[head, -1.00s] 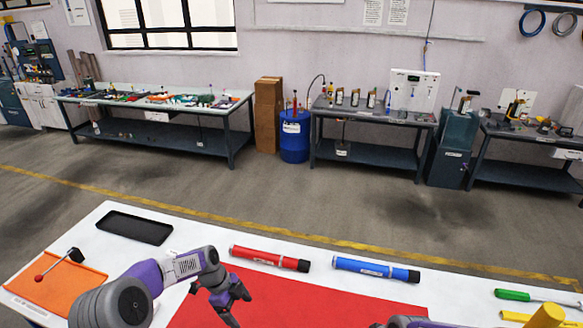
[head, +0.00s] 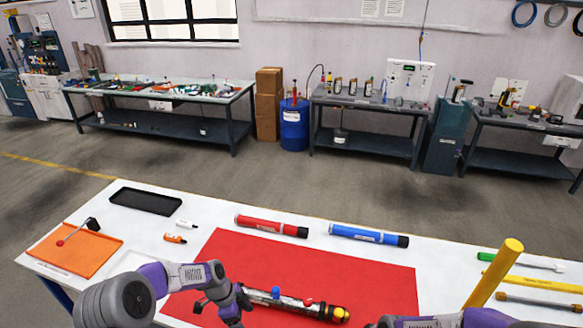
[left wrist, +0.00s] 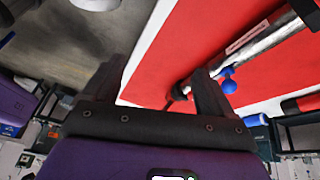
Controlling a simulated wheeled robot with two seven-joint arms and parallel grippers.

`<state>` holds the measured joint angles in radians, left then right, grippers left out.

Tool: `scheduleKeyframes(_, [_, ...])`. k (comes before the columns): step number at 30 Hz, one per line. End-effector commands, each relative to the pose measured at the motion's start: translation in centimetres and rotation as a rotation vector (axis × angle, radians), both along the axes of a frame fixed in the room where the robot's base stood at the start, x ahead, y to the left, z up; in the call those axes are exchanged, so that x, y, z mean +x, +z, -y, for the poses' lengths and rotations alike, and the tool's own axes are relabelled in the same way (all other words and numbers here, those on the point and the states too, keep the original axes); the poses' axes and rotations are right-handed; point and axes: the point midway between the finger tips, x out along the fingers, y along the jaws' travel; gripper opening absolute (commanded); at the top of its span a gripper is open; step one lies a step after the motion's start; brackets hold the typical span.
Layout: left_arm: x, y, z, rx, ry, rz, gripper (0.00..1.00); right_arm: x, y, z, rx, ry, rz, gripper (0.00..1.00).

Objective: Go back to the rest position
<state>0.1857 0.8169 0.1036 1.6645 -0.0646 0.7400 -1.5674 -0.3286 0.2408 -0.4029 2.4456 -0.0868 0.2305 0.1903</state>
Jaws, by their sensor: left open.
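My left gripper (head: 224,306) is open, its fingers apart, over the left part of the red mat at the left end of a metal pump tube (head: 262,297).
The red mat (head: 375,275) lies on a white table (head: 150,228). A red tube (head: 270,226) and blue tube (head: 368,235) lie behind it. A black tray (head: 145,201) and orange mat (head: 75,250) are left. A yellow cylinder (head: 497,270) rises at right.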

Motion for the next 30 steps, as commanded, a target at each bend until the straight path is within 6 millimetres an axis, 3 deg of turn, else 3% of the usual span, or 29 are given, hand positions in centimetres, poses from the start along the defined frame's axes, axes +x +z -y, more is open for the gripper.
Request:
scheduleKeyframes(1, [-0.8, -1.8, 0.3, 0.002, 0.055, -0.025, 0.86, -0.2, -1.8, 0.0, -0.005, 0.002, -0.014, 0.72])
scheduleKeyframes(8, [-5.0, -9.0, 1.9, 0.020, 0.404, -0.147, 0.86, -1.2, -9.5, -0.6, -0.015, 0.022, -0.062, 0.72])
scheduleKeyframes(12, [-9.6, -14.7, 3.1, 0.036, 0.733, -0.265, 0.86, -2.9, -16.5, -1.5, 0.004, 0.032, -0.111, 0.72])
scheduleKeyframes(18, [-16.7, -20.5, 4.0, 0.053, 1.223, -0.429, 0.86, -6.2, -25.4, -3.8, 0.068, 0.029, -0.169, 0.72])
scheduleKeyframes(24, [-21.2, -22.7, 4.2, 0.057, 1.547, -0.530, 0.86, -8.5, -30.0, -5.8, 0.129, 0.013, -0.197, 0.72])
scheduleKeyframes(30, [-22.3, -22.9, 4.2, 0.054, 1.645, -0.556, 0.86, -9.1, -30.8, -6.4, 0.147, 0.006, -0.201, 0.72])
